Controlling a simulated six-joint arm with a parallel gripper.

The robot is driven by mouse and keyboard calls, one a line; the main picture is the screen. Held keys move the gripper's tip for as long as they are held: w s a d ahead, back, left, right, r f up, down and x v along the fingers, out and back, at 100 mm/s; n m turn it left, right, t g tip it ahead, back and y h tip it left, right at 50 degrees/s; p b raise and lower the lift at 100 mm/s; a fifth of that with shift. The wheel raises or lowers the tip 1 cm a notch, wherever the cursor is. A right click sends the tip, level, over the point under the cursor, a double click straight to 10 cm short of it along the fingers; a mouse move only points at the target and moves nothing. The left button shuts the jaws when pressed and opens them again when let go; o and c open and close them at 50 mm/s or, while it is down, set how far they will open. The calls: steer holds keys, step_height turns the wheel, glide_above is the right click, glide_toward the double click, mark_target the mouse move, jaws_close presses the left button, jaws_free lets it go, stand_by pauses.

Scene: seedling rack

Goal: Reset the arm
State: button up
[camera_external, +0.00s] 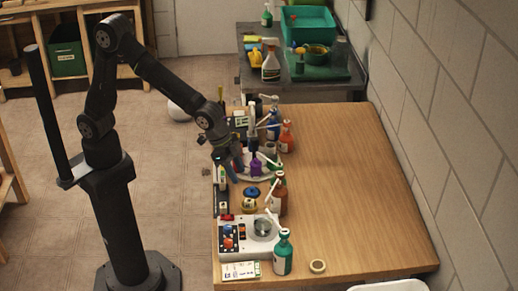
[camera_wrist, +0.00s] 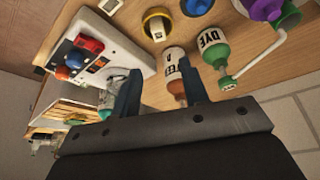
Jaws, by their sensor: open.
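My gripper (camera_external: 228,167) hangs over the left part of the wooden table, close to the round pale plate with a purple bottle (camera_external: 255,166). Its fingers point down. In the wrist view my gripper (camera_wrist: 160,88) shows its two dark fingers spread apart. Nothing is held between them. An orange-brown bottle with a pale label (camera_wrist: 174,70) shows beyond the gap between the fingers, and a green bottle labelled DYE (camera_wrist: 212,45) is beside it. The fingertips' exact height above the table is hard to tell.
A white box with red and blue knobs (camera_external: 248,248) and a green pump bottle (camera_external: 283,254) stand at the table's near end. A brown pump bottle (camera_external: 279,200) and orange bottle (camera_external: 287,138) stand farther back. The table's right side (camera_external: 350,190) is clear, beside a block wall.

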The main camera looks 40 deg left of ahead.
mark_target(251, 201)
steer(key=x, duration=1)
steer(key=shift+f, duration=0.65)
steer(key=shift+r, duration=0.15)
steer(key=shift+r, duration=0.1)
